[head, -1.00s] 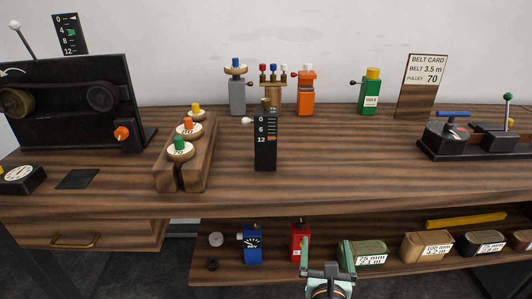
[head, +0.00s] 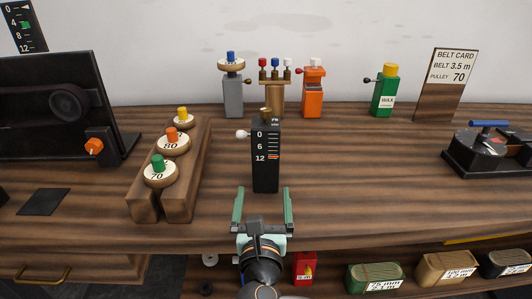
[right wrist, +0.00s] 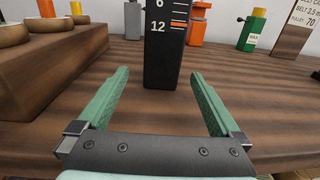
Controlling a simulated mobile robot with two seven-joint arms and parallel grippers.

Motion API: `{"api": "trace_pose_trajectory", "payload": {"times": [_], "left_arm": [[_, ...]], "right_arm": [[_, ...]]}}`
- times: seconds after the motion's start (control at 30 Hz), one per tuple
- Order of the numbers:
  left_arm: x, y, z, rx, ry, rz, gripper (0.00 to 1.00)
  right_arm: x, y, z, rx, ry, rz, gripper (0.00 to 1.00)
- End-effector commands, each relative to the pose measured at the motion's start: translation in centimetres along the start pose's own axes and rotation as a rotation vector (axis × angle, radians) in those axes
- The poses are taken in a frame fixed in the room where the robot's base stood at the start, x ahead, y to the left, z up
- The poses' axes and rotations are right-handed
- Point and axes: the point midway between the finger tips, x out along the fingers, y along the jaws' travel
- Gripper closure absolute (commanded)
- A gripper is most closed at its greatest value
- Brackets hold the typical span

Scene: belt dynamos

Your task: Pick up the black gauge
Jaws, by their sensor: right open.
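The black gauge (head: 266,172) stands upright on the wooden bench in the middle of the head view. It is a tall black block with a white scale marked 0, 6 and 12, an orange mark, a brass top and a white knob on its left side. My right gripper (head: 263,192) is open and empty in front of it, with its two green fingers pointing at its base. In the right wrist view the gauge (right wrist: 165,60) stands beyond the fingertips, between their lines, and its top is cut off. My left gripper is not in view.
A wooden rack (head: 145,205) with numbered pulleys stands left of the gauge. Behind it are a grey device (head: 233,98), a brass stand (head: 274,98), an orange device (head: 313,100) and a green one (head: 384,98). Spools lie on the shelf below.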

Motion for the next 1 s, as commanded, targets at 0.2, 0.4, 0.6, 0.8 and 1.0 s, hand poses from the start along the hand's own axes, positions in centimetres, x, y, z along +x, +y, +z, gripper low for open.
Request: {"api": "trace_pose_trajectory", "payload": {"times": [0.2, 0.4, 0.6, 0.8, 1.0], "left_arm": [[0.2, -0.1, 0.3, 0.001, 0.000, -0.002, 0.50], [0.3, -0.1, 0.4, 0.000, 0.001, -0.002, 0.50], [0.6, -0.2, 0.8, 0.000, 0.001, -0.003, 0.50], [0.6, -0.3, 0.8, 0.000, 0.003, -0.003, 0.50], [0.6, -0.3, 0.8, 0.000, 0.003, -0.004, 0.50]], "right_arm": [[3.6, 0.0, -0.1, -0.001, -0.001, 0.000, 0.00], [5.0, -0.1, 0.0, 0.001, -0.001, -0.001, 0.00], [8.0, -0.4, 0.1, -0.001, 0.000, -0.002, 0.00], [9.6, -0.4, 0.1, 0.001, 0.002, -0.001, 0.00], [9.6, -0.4, 0.2, 0.001, 0.002, 0.000, 0.00]]}}
